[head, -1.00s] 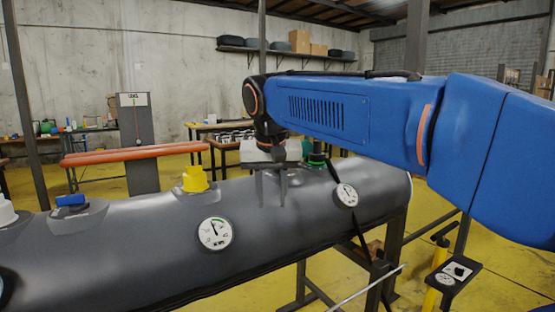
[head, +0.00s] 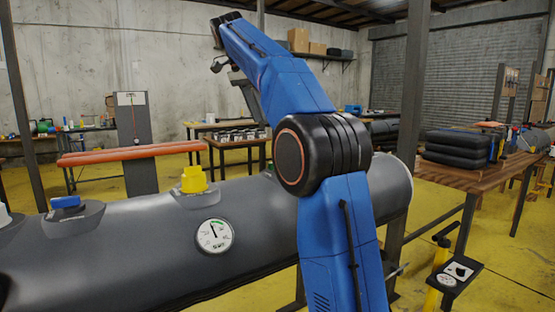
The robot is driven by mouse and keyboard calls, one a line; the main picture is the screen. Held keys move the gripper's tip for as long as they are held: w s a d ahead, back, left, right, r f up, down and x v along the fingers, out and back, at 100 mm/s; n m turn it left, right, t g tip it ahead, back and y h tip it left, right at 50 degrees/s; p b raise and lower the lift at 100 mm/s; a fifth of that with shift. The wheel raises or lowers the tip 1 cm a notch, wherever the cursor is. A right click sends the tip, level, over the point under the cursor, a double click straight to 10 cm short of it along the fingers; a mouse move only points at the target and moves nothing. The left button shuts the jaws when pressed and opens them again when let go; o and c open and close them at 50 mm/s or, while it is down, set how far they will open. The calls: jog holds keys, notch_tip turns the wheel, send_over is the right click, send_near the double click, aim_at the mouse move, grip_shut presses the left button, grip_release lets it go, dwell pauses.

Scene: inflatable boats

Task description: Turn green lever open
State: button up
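The green valve with its lever (head: 269,169) is on top of the grey inflatable tube (head: 130,245). Only a small green and dark part shows at the left edge of my arm, which hides the rest. The lever's angle cannot be made out. My gripper (head: 247,98) is a small grey shape beyond my raised, folded arm, above and behind the tube. It appears clear of the valve. Its fingers are too unclear to tell whether they are open or shut.
A yellow valve cap (head: 194,180) and a blue valve (head: 66,203) stand along the tube, with a pressure gauge (head: 214,236) on its near side. An orange bar (head: 130,156) lies behind it. A wooden table (head: 455,178) with stacked black boats stands at right.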

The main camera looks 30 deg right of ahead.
jog(key=shift+m, duration=0.4)
jog(key=x, duration=1.7)
jog(key=shift+w+d, duration=0.35)
grip_shut()
